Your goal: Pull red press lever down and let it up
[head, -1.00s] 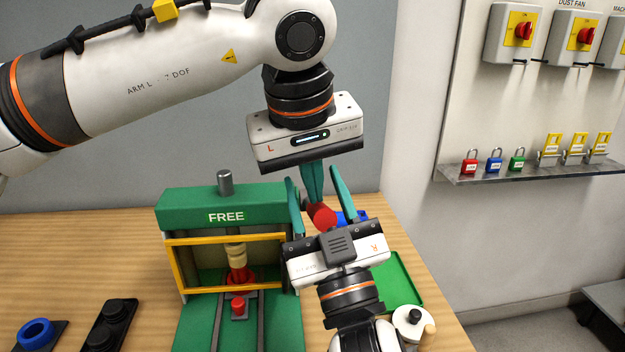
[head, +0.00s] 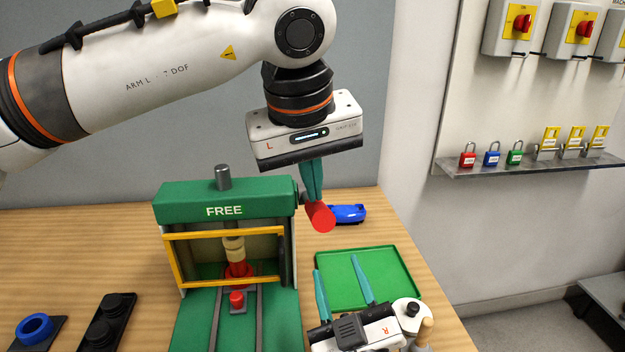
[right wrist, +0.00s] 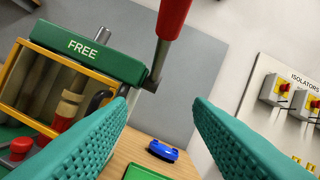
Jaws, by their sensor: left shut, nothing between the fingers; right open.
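The green press (head: 225,202) stands on the table with "FREE" on its top beam. Its red lever handle (head: 320,217) sticks out at the press's right side, and it also shows in the right wrist view (right wrist: 173,18). My left gripper (head: 315,198) is shut with its fingertips at the handle, nothing between them; I cannot tell whether they touch it. My right gripper (head: 340,283) is open and empty, lower down in front of the green tray, apart from the handle. A yellow guard frame (head: 224,233) fronts the press, with a red part (head: 238,272) behind it.
The green tray (head: 400,268) lies empty at the right of the table. A blue object (head: 348,213) lies behind it. A blue ring (head: 35,328) and a black fixture (head: 108,318) are at front left.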

